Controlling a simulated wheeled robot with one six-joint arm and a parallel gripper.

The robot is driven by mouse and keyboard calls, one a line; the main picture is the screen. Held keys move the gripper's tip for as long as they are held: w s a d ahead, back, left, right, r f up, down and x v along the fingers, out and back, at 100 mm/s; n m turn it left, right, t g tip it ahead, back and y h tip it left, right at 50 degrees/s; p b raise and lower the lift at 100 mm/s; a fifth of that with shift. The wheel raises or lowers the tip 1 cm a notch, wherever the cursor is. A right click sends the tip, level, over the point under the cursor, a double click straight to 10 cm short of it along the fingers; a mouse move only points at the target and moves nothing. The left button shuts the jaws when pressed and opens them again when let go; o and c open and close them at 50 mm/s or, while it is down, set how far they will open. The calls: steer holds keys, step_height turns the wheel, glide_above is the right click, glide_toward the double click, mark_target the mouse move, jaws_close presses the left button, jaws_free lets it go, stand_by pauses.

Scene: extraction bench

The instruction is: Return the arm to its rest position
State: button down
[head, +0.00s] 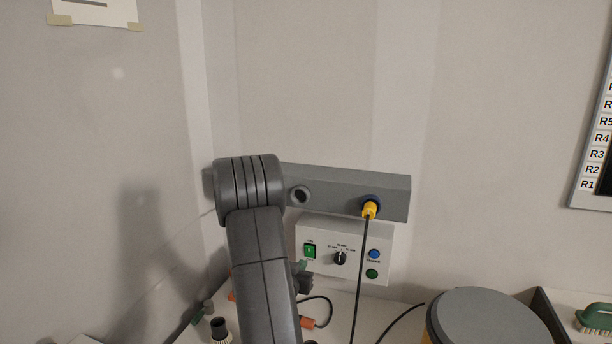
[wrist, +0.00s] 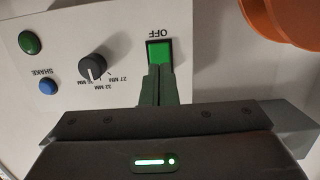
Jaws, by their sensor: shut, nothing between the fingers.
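My gripper (wrist: 157,72) is shut and empty in the wrist view. Its fingers are together, with their tips just in front of the lower edge of a green rocker switch (wrist: 160,53). I cannot tell whether they touch it. In the head view my arm rises in front of the bench and bends over near the control box (head: 327,230). My gripper is mostly hidden behind the arm there, with a small part showing below the green switch (head: 309,251).
The control box carries a black dial (head: 340,258), a blue button (head: 374,254) and a green button (head: 372,273). Above it is a grey bar (head: 335,186) with a yellow plug (head: 370,210) and hanging cable. A grey-lidded container (head: 488,318) and a green brush (head: 595,318) stand right.

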steer(key=shift+b+v, duration=0.8)
steer(key=shift+v, duration=1.4)
steer(key=shift+w, duration=0.15)
